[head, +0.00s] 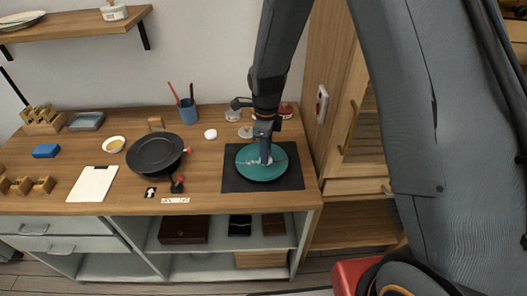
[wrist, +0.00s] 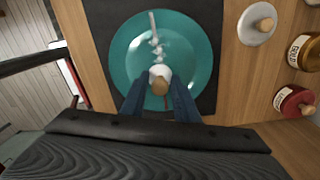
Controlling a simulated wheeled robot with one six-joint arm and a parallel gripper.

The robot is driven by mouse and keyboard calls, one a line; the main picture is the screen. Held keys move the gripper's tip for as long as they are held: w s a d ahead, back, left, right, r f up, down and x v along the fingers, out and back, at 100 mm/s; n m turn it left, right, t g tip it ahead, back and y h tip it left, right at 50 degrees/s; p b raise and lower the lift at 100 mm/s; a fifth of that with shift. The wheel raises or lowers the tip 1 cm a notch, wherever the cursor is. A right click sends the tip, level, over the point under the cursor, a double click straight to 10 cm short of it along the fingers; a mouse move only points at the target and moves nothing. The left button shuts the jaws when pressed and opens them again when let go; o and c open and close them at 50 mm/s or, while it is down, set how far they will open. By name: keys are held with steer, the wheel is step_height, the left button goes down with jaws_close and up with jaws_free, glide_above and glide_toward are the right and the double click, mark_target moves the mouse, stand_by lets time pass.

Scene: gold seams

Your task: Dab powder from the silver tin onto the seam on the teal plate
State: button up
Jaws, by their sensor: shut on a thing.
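The teal plate (head: 247,172) lies on a dark mat. In the wrist view the plate (wrist: 200,50) carries a pale, silvery seam (wrist: 155,35) running from its upper edge toward the middle. My gripper (head: 265,157) is over the plate, and in the wrist view my gripper (wrist: 159,92) is shut on a small dabber (wrist: 159,76) with a white head and a wooden knob. The dabber is at the lower end of the visible seam; I cannot tell whether it touches the plate. A silvery round container (head: 233,115), probably the silver tin, stands behind the plate.
A silver disc with a wooden knob (wrist: 257,22) lies beside the mat. A labelled jar (wrist: 306,50) and a red jar (wrist: 293,101) stand beyond it. A black pan (head: 155,153) and a blue cup (head: 188,112) are to the left in the head view.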

steer(key=shift+w+d, duration=0.3)
steer(key=shift+d, duration=0.15)
steer(key=shift+s+d+p, duration=0.4)
steer(key=shift+s+d, duration=0.05)
steer(key=shift+d, duration=0.2)
steer(key=shift+w, duration=0.5)
steer(key=shift+s+a+f, duration=0.1)
steer(key=shift+s, duration=0.35)
steer(key=shift+w+p, duration=0.2)
steer(key=shift+p, duration=0.1)
